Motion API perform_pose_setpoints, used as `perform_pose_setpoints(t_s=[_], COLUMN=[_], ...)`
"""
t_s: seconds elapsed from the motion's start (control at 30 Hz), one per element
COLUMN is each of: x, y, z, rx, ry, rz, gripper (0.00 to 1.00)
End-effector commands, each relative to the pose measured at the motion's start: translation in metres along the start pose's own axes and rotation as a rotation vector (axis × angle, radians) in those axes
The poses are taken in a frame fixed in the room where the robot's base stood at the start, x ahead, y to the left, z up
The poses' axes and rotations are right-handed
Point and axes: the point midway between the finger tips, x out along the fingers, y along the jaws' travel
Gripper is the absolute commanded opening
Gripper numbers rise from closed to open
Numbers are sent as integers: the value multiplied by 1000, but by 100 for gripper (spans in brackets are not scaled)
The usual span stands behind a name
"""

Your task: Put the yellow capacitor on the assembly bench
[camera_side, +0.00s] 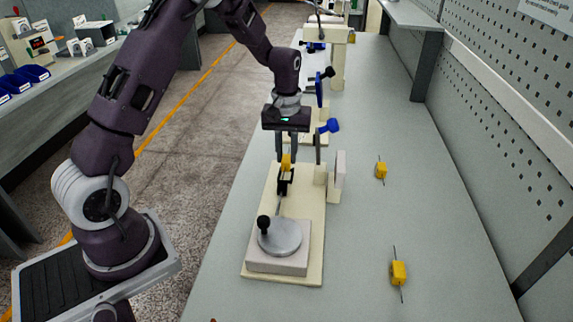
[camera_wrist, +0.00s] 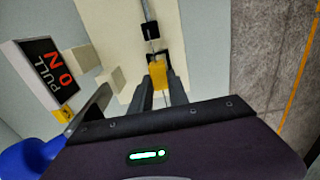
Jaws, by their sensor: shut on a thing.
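My gripper (camera_side: 286,156) points down over the cream winding fixture (camera_side: 318,235). It is shut on a yellow capacitor (camera_side: 287,162), which sits low between the fingertips, right at the fixture's black holder (camera_side: 285,183). In the wrist view, the same capacitor (camera_wrist: 158,76) shows between the two dark fingers, with the black holder around its far end. I cannot tell whether the holder still grips it. Two more yellow capacitors lie on the grey assembly bench (camera_side: 365,225), one further back (camera_side: 381,170) and one nearer the front (camera_side: 399,272), each with thin wire leads.
A grey disc with a black knob (camera_side: 280,237) sits on the fixture's front. A white switch plate (camera_side: 340,169) and a blue-handled lever (camera_side: 329,126) stand close right of my gripper. More fixtures stand behind. The bench's right side has free room beside a pegboard wall (camera_side: 500,85).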

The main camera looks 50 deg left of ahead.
Motion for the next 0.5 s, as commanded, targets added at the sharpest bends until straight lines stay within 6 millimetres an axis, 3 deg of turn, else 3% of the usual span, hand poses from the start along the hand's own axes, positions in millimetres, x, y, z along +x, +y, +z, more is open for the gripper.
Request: perform_pose_setpoints(t_s=[0.1,0.33,0.5], x=[-32,-79,-129], y=[0,1,0], z=[-1,-1,-1], rx=[0,1,1], ry=[5,5,6], rz=[3,3,3], gripper=[0,0,0])
